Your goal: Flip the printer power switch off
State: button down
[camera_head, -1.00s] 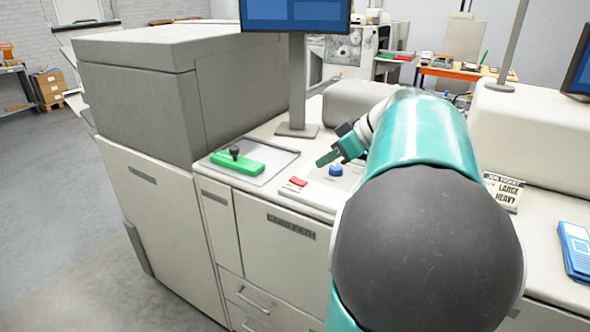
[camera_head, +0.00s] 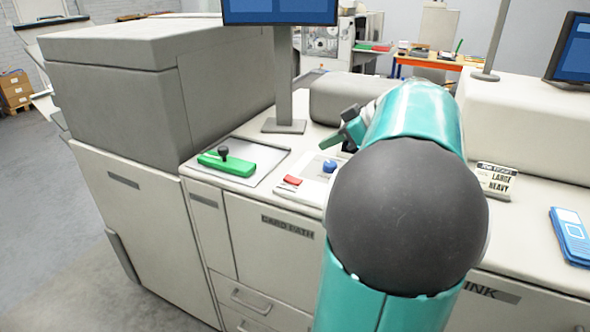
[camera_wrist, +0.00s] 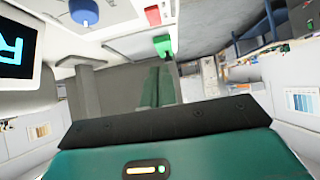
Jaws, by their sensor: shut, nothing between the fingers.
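The printer is a long beige machine with a control panel on its top. A small red switch (camera_head: 292,180) sits on a white panel left of a round blue knob (camera_head: 329,166). I cannot tell for certain which control is the power switch. In the wrist view the red switch (camera_wrist: 153,15) and blue knob (camera_wrist: 84,12) show at the top. My gripper (camera_head: 330,146) has its green fingers shut and empty, apart from the panel, above and behind the blue knob. Its fingers (camera_wrist: 158,84) also show in the wrist view.
A green block (camera_head: 240,160) with a black knob lies on a grey plate left of the red switch. A monitor on a post (camera_head: 283,80) stands behind. A job ticket card (camera_head: 495,180) and a blue device (camera_head: 572,236) are at the right.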

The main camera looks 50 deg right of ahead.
send_over(290, 177)
jog(key=s, duration=0.3)
jog(key=f, duration=0.6)
jog(key=shift+w+d, duration=0.15)
jog(key=shift+d, duration=0.15)
jog(key=f, duration=0.3)
jog(key=shift+w+a+f, duration=0.1)
jog(key=shift+w+f, duration=0.1)
jog(key=shift+w, duration=0.1)
jog(key=shift+f, duration=0.4)
jog(key=shift+w, duration=0.1)
jog(key=shift+w+f, duration=0.15)
jog(key=shift+f, duration=0.1)
jog(key=shift+a, duration=0.1)
jog(key=shift+w+a+r, duration=0.15)
jog(key=shift+w+r, duration=0.15)
jog(key=shift+w, duration=0.4)
